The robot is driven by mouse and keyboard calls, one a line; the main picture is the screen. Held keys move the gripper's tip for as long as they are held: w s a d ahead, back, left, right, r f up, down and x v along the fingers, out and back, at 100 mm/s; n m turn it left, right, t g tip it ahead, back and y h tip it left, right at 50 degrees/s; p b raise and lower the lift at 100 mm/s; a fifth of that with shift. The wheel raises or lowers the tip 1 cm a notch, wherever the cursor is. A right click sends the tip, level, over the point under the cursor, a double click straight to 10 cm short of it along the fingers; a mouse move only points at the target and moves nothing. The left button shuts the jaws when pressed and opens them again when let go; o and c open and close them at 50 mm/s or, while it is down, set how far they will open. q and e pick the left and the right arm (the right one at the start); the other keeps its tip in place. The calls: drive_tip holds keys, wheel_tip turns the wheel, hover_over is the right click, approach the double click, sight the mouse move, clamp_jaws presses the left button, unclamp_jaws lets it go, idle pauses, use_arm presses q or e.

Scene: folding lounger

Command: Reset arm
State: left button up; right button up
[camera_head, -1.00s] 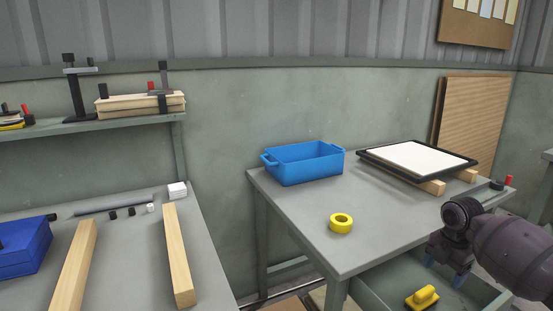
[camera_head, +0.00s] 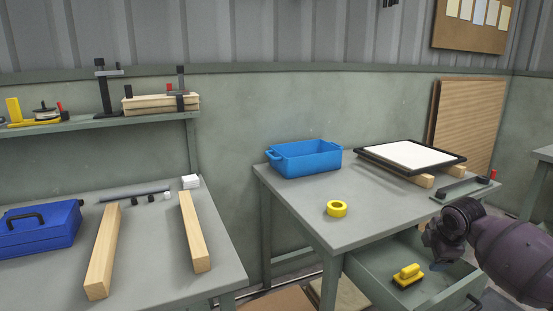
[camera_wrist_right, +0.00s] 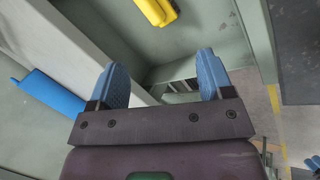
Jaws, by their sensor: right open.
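My right arm comes in from the right in the head view, and its gripper (camera_head: 438,258) hangs at the front right of the right-hand table, by an open drawer. In the right wrist view the right gripper (camera_wrist_right: 168,80) shows two blue fingers spread apart with nothing between them. Past the fingertips lies the drawer with a yellow-handled tool (camera_wrist_right: 155,10); this tool (camera_head: 407,275) also shows in the drawer in the head view. My left gripper is not in view.
The right table (camera_head: 300,207) holds a blue bin (camera_head: 305,160), a yellow tape roll (camera_head: 337,209) and a framed white panel (camera_head: 412,154) on wooden blocks. The open drawer (camera_head: 372,288) juts out below. The left table holds a blue toolbox (camera_head: 40,230) and two wooden beams.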

drive_tip(key=w+a+r+m+t, duration=0.1)
drive_tip(key=w+a+m+t, duration=0.15)
drive_tip(key=a, duration=0.25)
drive_tip(key=s+a+f+m+t+y+p, duration=0.35)
drive_tip(key=s+a+m+t, duration=0.2)
drive_tip(key=s+a, duration=0.55)
use_arm(q)
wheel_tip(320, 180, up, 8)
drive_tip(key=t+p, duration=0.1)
drive_tip(key=p, duration=0.4)
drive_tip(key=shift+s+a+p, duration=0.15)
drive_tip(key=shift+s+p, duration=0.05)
drive_tip(key=shift+p, duration=0.1)
use_arm(e)
drive_tip(key=s+f+m+h, duration=0.1)
drive_tip(key=s+f+m, duration=0.1)
drive_tip(key=s, duration=1)
drive_tip(key=s+f+m+g+h, duration=0.1)
drive_tip(key=s+f, duration=0.3)
drive_tip(key=s, duration=0.8)
drive_tip(key=s+f+m+h, duration=0.1)
drive_tip(key=s+f+m, duration=0.2)
drive_tip(key=s, duration=1)
drive_tip(key=shift+d+m+g, duration=0.4)
drive_tip(key=shift+m, duration=0.2)
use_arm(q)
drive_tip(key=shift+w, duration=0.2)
use_arm(e)
drive_tip(key=shift+s, duration=0.1)
drive_tip(key=shift+c, duration=0.5)
